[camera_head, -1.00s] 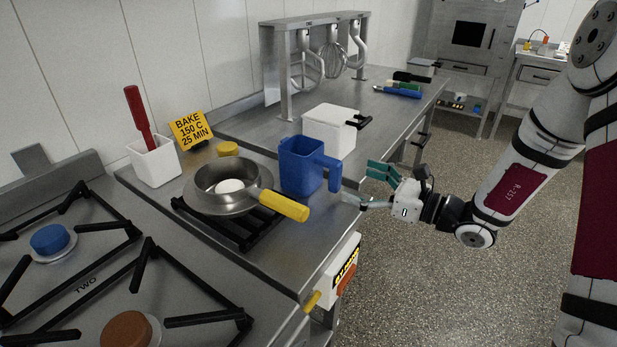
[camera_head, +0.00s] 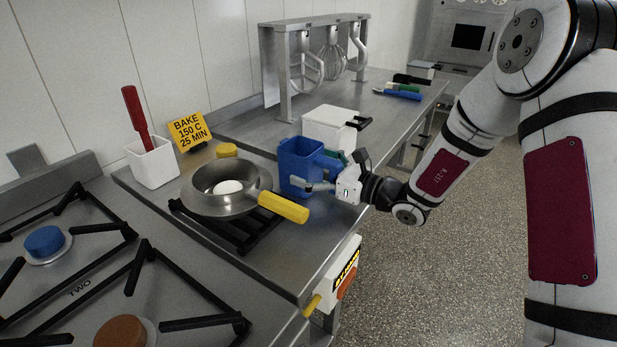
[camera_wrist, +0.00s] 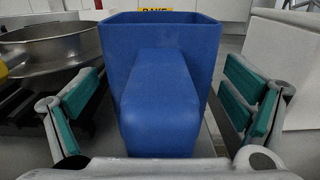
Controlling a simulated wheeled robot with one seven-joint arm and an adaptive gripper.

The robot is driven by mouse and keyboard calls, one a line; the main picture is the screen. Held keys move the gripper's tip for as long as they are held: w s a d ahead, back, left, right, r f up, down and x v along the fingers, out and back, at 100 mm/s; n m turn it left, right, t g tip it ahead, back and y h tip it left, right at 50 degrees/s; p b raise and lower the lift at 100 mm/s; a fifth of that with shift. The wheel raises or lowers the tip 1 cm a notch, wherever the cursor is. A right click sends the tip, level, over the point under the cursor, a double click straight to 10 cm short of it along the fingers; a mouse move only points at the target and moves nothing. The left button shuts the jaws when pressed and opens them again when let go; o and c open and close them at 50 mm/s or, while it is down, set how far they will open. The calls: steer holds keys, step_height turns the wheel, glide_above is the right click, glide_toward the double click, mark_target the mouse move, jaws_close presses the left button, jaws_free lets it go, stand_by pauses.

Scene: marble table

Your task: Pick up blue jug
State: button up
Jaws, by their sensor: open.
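The blue jug (camera_head: 297,163) stands upright on the steel counter, right of the pan. In the wrist view the jug (camera_wrist: 205,42) fills the middle, with its handle (camera_wrist: 160,105) pointing at the camera. My gripper (camera_head: 328,172) is at the jug's handle side. Its teal-padded fingers (camera_wrist: 160,105) are spread, one on each side of the handle, with gaps visible between pads and handle. The fingers partly hide the handle in the head view.
A metal pan (camera_head: 205,203) with a yellow handle (camera_head: 283,207) sits just left of the jug. A white container (camera_head: 328,128) stands close behind it. A white box with a red-handled tool (camera_head: 152,165) and a yellow sign (camera_head: 189,131) are farther left.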

mark_target(317, 155)
steer(key=shift+w+a, duration=0.1)
steer(key=c, duration=1.6)
steer(key=shift+r, duration=0.15)
steer(key=shift+c, duration=0.2)
steer(key=shift+r, duration=0.6)
step_height(317, 155, up, 2)
steer(key=shift+r+p, duration=0.1)
steer(key=shift+p, duration=0.3)
steer(key=s+d+r+p, duration=0.1)
steer(key=s+d, duration=0.9)
steer(key=s, duration=0.2)
steer(key=shift+d+r, duration=0.15)
steer(key=shift+d, duration=0.1)
steer(key=shift+s, duration=0.1)
steer(key=o, duration=0.8)
steer(key=c, duration=0.4)
